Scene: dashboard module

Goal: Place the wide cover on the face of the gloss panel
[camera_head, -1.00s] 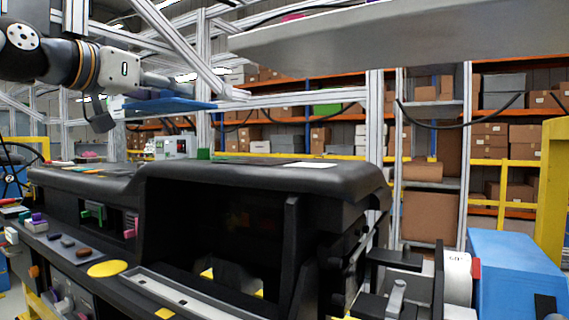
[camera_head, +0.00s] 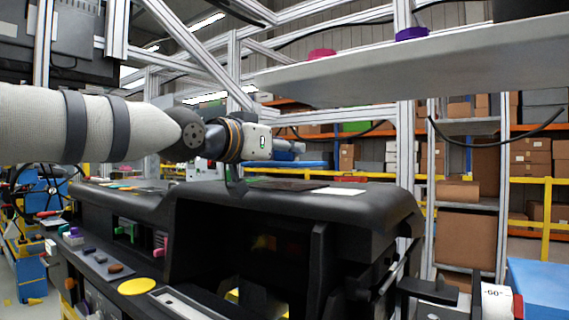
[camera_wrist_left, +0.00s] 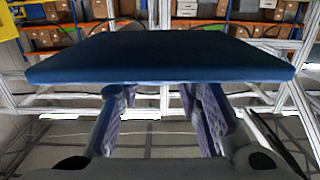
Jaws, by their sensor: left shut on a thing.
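My left gripper (camera_head: 285,147) reaches in from the left over the top of the black dashboard (camera_head: 380,198). It is shut on a flat blue plate, the wide cover (camera_head: 290,163), held above the dashboard top. In the left wrist view the cover (camera_wrist_left: 160,58) spans most of the picture, with the two fingers of my gripper (camera_wrist_left: 157,95) at its near edge. A thin dark panel (camera_head: 285,184) lies on the dashboard top below the cover; I cannot tell for sure that it is the gloss panel. My right gripper is not in view.
A white plate (camera_head: 341,190) lies on the dashboard right of the dark panel. A grey overhead shelf (camera_head: 430,65) carries a pink ring (camera_head: 321,53) and a purple ring (camera_head: 412,34). Aluminium frame posts (camera_head: 405,140) stand behind. Small coloured parts (camera_head: 100,250) sit at the left front.

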